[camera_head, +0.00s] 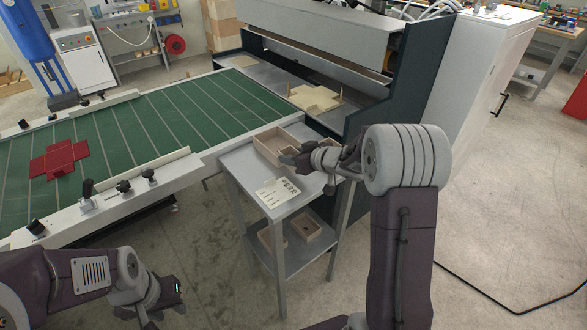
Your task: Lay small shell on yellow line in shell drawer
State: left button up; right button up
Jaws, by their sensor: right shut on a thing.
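My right gripper (290,156) reaches in from the right above the upper shelf of a small grey side table. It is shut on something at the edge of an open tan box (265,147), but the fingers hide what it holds. A second tan piece shows partly behind the gripper. Two small open tan boxes, one at the left (264,238) and one at the right (306,227), sit on the lower shelf. My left gripper (162,308) is low at the bottom left, away from the table; its fingers are unclear. I cannot make out a yellow line or which box is a drawer.
A white card with dark marks (278,192) lies at the table's front. A red cross-shaped blank (59,160) lies on the green conveyor (150,122). A tan cross-shaped blank (316,98) lies on the machine's bed. The floor to the right is open, with a dark cable.

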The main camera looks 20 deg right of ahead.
notch_tip(320, 180, down, 4)
jog(key=shift+r+b, duration=0.15)
jog(key=shift+b, duration=0.95)
jog(key=shift+f, duration=0.3)
jog(key=shift+r, duration=0.15)
jog(key=shift+f, duration=0.2)
jog(key=o, duration=1.3)
